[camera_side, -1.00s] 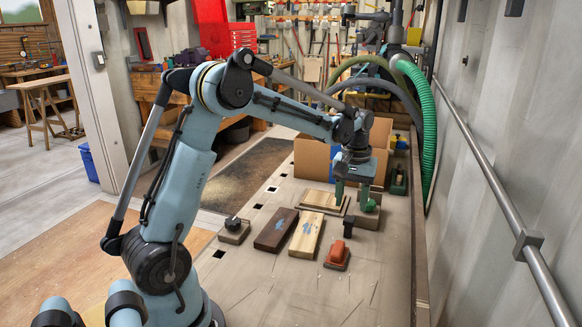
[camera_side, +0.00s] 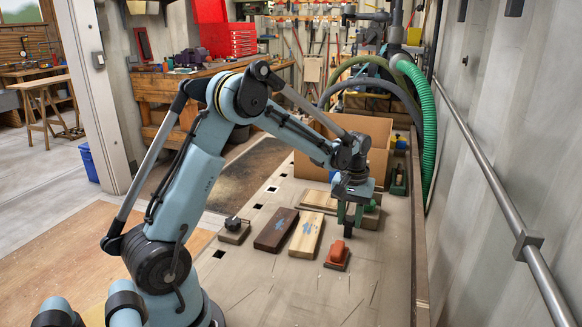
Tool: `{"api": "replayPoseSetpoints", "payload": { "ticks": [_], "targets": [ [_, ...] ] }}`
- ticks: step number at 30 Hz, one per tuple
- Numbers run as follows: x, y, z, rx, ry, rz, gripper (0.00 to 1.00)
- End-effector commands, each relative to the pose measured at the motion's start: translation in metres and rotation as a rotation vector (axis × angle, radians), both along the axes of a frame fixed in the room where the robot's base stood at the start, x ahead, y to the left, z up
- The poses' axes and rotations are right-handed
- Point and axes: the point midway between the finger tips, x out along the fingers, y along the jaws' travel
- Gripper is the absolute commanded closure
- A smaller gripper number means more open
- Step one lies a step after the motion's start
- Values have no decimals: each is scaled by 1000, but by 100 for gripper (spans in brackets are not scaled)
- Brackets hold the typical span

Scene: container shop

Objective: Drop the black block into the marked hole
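A low block with a black top and knob (camera_side: 235,230) sits on the table at the left of the loose pieces. A dark brown board with a blue mark (camera_side: 275,231) lies just right of it. Several black square holes (camera_side: 258,206) run in a line along the table's left side; I cannot tell which one is marked. My gripper (camera_side: 349,221) points down to the right of both boards, well away from the black-topped block. Its two green fingers look apart, with nothing visibly held. The fingertips are close above or behind a red-topped block (camera_side: 337,257).
A pale board with a blue mark (camera_side: 307,236) lies between the dark board and the red-topped block. A green-topped piece (camera_side: 371,205) and thin boards (camera_side: 318,201) lie behind my gripper. A cardboard box (camera_side: 378,150) stands at the back. The front of the table is clear.

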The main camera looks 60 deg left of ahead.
Motion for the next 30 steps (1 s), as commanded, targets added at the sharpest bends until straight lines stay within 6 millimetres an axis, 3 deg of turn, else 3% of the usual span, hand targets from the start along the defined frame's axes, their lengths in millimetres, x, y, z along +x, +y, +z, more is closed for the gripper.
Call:
{"api": "replayPoseSetpoints", "payload": {
  "ticks": [1, 6, 30],
  "targets": [
    [0, 0, 0, 0, 0, 0, 74],
    [0, 0, 0, 0, 0, 0, 98],
    [0, 0, 48, 0, 0, 0, 98]
  ]
}}
